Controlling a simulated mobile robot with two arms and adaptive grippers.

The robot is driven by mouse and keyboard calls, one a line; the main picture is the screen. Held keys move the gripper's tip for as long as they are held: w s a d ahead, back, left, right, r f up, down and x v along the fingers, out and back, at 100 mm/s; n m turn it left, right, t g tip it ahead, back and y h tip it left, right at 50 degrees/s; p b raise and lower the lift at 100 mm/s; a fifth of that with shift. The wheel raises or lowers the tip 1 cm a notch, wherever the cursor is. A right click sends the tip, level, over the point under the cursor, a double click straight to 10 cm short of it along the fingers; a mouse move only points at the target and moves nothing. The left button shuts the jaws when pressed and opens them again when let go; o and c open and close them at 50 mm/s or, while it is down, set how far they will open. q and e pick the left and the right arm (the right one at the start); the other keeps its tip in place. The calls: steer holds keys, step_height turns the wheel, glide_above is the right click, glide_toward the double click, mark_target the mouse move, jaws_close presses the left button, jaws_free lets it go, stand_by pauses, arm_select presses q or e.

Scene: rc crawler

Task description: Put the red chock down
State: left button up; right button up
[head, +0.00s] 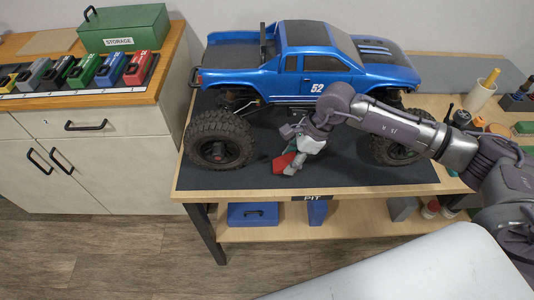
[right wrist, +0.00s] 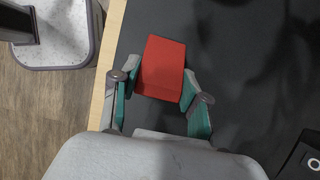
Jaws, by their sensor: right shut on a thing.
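The red chock (right wrist: 161,66) is between the fingers of my right gripper (right wrist: 158,88), which is shut on it, in the right wrist view. In the head view the red chock (head: 283,162) shows beside my right gripper (head: 291,166), low over the black mat (head: 330,176) between the truck's wheels. I cannot tell whether the chock touches the mat. The blue truck (head: 305,75) stands on the bench, with a black tyre (head: 219,140) to the left of the chock and another tyre (head: 395,145) to the right. My left gripper is not in view.
A cabinet at the left holds a green storage box (head: 124,28) and a row of coloured cases (head: 108,70). The bench (head: 212,196) has a lower shelf with a blue box (head: 253,214). A cup (head: 480,95) and small items stand at right. Bare mat lies in front of the chock.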

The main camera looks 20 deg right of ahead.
mark_target(275, 163)
steer(key=w+a, duration=0.1)
steer(key=a, duration=0.1)
steer(key=shift+w+a, duration=0.35)
steer(key=shift+w+a+r+p, duration=0.15)
steer(key=shift+w+a+p, duration=0.4)
steer(key=shift+a, duration=0.45)
steer(key=shift+w+a+f, duration=0.2)
steer(key=shift+f, duration=0.2)
steer(key=shift+w+a+f, duration=0.15)
steer(key=shift+f, duration=0.2)
steer(key=shift+d+f, duration=0.1)
steer(key=shift+f, duration=0.05)
steer(key=o, duration=0.9)
steer(key=shift+f, duration=0.2)
steer(key=o, duration=0.4)
steer(key=shift+r, duration=0.1)
